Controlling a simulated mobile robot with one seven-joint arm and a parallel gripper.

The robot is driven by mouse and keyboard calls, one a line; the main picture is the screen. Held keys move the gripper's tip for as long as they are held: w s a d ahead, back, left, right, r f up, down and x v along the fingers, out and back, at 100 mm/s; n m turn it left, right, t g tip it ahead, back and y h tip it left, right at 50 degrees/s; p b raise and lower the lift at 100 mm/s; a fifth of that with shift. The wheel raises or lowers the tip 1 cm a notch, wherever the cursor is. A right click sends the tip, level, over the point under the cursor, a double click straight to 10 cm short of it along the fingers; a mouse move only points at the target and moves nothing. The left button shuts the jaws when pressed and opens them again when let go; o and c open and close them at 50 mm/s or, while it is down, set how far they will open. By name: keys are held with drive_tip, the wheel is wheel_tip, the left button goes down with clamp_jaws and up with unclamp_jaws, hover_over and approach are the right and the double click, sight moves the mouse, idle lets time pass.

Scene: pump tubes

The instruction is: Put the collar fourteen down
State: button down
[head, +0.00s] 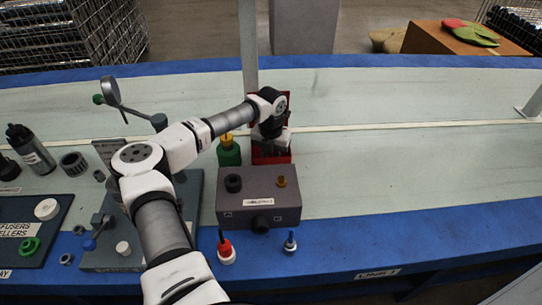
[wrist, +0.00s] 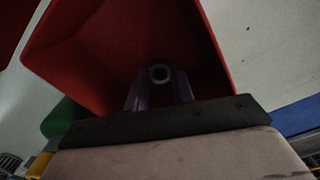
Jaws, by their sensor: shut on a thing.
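My gripper (wrist: 160,100) is shut on a small dark ring-shaped collar (wrist: 160,73), seen end-on between the fingertips in the wrist view. The collar has a dark hole with a paler rim. Any number on it is too small or dark to read. The gripper and collar are over or inside a red bin (wrist: 85,55), whose walls surround them in the wrist view. In the head view the red bin (head: 284,158) stands behind the grey box, and my wrist hides the collar and the fingertips. I cannot tell whether the collar touches the bin floor.
A green bottle with a yellow top (head: 229,152) stands just left of the bin. A grey box (head: 258,196) with a dark ring and a yellow fitting on top is in front. The table right of the bin is clear.

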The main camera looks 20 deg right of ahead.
drive_tip(key=shift+f, duration=0.15)
drive_tip(key=c, duration=1.6)
unclamp_jaws()
drive_tip(key=shift+c, duration=0.2)
drive_tip(key=o, duration=0.5)
drive_tip(key=shift+c, duration=0.2)
wheel_tip(320, 180, up, 12)
drive_tip(key=b, duration=0.1)
